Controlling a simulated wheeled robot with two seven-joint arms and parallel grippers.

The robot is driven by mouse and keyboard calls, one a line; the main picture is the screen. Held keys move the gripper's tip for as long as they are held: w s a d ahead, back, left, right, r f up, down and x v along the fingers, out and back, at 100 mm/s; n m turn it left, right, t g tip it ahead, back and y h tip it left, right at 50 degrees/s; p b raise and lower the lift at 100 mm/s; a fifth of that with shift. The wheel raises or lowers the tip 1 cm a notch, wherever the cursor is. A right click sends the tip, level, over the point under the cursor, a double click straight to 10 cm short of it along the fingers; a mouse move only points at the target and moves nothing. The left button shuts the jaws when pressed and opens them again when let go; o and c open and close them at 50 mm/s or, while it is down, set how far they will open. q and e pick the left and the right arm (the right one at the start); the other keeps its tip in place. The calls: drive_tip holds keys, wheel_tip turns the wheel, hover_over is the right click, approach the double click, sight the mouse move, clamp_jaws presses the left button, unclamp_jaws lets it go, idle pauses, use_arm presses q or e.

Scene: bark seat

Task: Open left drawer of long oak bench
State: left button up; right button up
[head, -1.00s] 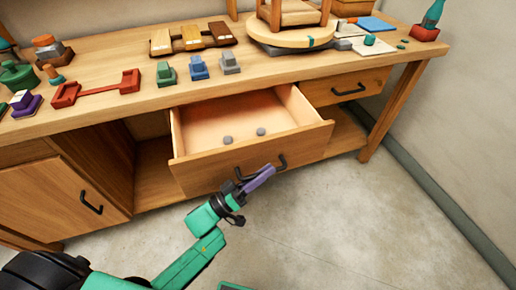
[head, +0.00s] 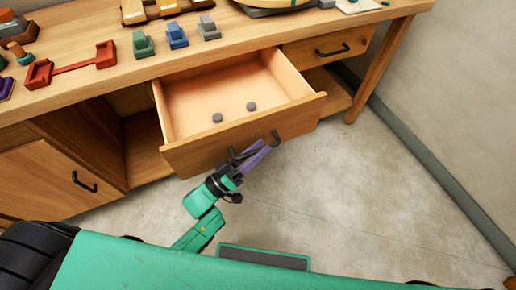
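The long oak bench (head: 75,96) runs across the head view. Its left drawer (head: 190,157) is pulled well out, and two small grey round pieces lie inside. The drawer's black handle (head: 275,137) is on its front. My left gripper (head: 262,150) is at this handle, its two purple fingers showing a gap between them, with the handle partly hidden by them. Whether they touch the handle is unclear. My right gripper is out of view.
The bench's right drawer (head: 328,45) is shut. Small coloured blocks, a red tool (head: 72,66) and wooden pieces stand on the top. Bare floor (head: 370,190) lies in front and to the right.

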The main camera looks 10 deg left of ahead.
use_arm(q)
drive_tip(key=b+v, duration=0.1)
drive_tip(key=v, duration=1.3)
drive_tip(key=shift+s+a, duration=0.15)
drive_tip(key=shift+s, duration=0.1)
